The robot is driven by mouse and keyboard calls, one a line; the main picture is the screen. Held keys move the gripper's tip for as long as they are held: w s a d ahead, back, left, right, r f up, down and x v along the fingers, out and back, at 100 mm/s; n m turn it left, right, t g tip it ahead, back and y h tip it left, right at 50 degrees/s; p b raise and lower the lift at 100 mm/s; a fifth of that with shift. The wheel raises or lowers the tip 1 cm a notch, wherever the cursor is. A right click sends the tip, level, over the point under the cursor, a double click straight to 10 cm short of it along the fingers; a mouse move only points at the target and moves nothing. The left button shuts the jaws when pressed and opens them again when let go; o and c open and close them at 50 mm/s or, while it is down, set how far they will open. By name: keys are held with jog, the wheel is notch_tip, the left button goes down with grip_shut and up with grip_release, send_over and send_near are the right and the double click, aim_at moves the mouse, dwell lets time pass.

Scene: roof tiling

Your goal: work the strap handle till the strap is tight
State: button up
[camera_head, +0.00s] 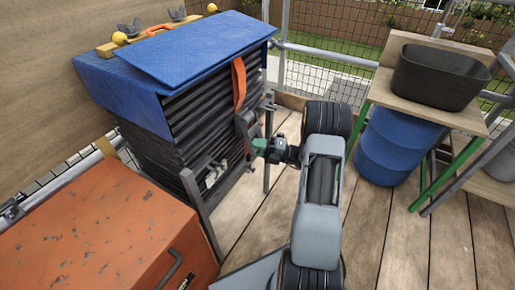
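An orange strap (239,84) runs down over the edge of a blue cover (205,48) and along the near right corner of a stack of dark tiles (185,135). A grey metal strap buckle with its handle (246,124) sits below the strap, on the right side of the stack. My gripper (257,146) is at the lower part of this buckle, close against it or touching it. The fingers are small and partly hidden. I cannot tell whether they are open or closed on the handle, nor how tight the strap is.
An orange scratched metal box (110,235) stands at the front left. Grey uprights (202,215) flank the stack. To the right are a blue barrel (392,145) and a bench with a black tub (440,78). The plank floor (375,225) between is clear.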

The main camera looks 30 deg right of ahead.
jog(key=shift+c, duration=0.3)
grip_shut()
jog(key=shift+r, duration=0.15)
